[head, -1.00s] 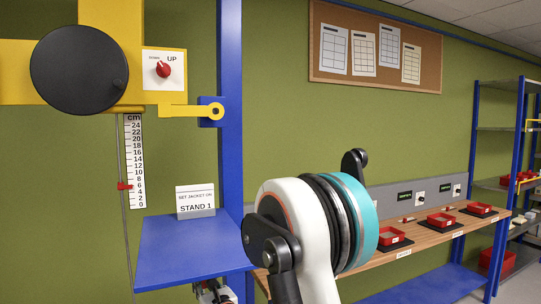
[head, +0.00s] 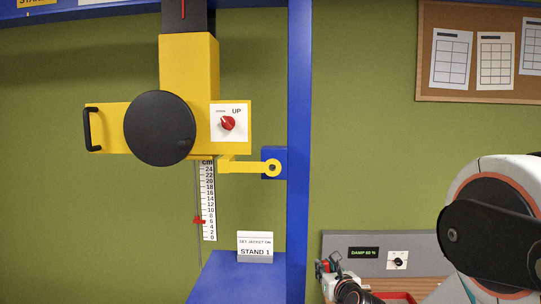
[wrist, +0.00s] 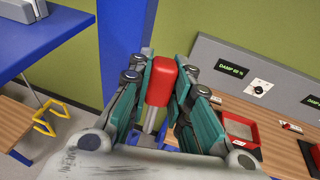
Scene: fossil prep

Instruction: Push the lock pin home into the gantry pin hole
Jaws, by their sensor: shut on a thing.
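The lock pin (wrist: 161,84) has a red grip and a pale metal shaft. My gripper (wrist: 163,95) is shut on the red grip, with teal fingers on both sides. The gantry pin hole (head: 273,167) is at the ring end of a yellow lug (head: 245,167), against a blue bracket (head: 282,160) on the post. It is above and left of my gripper, well apart from it. No pin shows in the hole.
The blue post (head: 299,130) stands between the gantry (head: 190,65) and my arm. A blue shelf (head: 235,280) carries a STAND 1 sign (head: 255,248). A bench with a grey panel (head: 375,252) and red trays (wrist: 240,130) lies to the right.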

